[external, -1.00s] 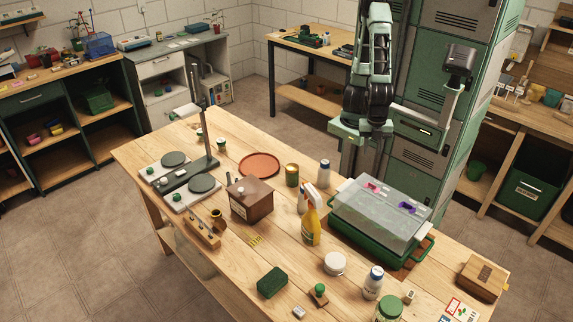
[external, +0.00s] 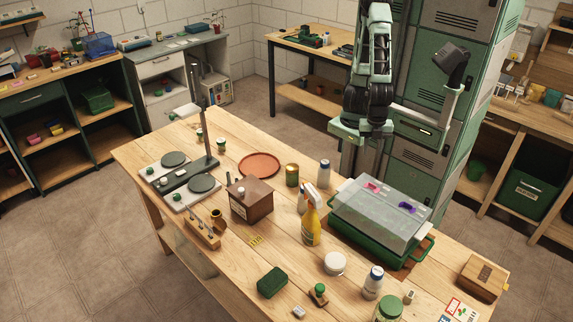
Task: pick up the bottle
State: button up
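Several bottles stand upright on the wooden workbench (external: 130,160). The frames do not show which bottle is meant. My arm is folded upright beyond the bench's far side, clear of all the bottles. Its fingers cannot be made out against the dark links.
A green tray with a clear lid (external: 382,212) fills the bench's right middle. A brown box (external: 250,202), terracotta saucer (external: 260,165), white round tub (external: 334,263), green block (external: 272,283) and green-lidded jar (external: 389,308) stand around the bottles. Bare wood shows at the front left.

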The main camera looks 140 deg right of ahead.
dwell(0.3)
jog(key=o, duration=0.8)
